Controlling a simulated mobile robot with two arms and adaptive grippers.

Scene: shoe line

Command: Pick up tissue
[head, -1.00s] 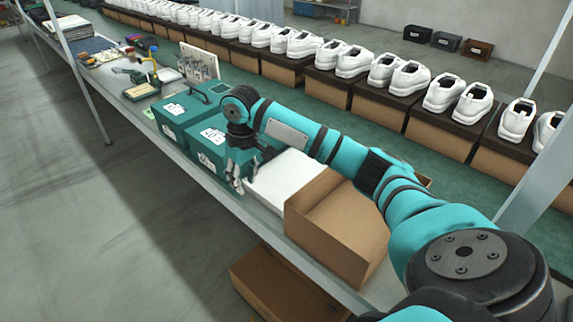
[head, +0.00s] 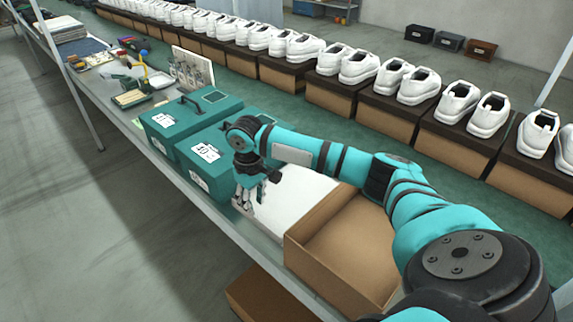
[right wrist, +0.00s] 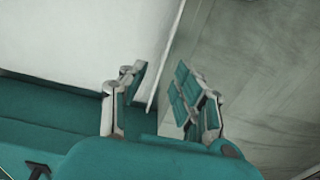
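The tissue is a white flat stack (head: 290,195) on the bench, between a teal case and an open cardboard box. In the right wrist view the white stack (right wrist: 75,40) fills the upper left, with its edge running between my fingers. My right gripper (head: 248,200) is at the stack's front left edge, fingers pointing down. In the wrist view the right gripper (right wrist: 163,95) is open, one finger over the white surface and one beyond its edge. I cannot tell whether either finger touches it. My left gripper is not in view.
The open cardboard box (head: 312,262) stands right of the stack. Teal cases (head: 180,122) stand to its left. White shoes on boxes (head: 345,62) line the green belt behind. Another cardboard box (head: 262,300) is under the bench. The floor on the left is clear.

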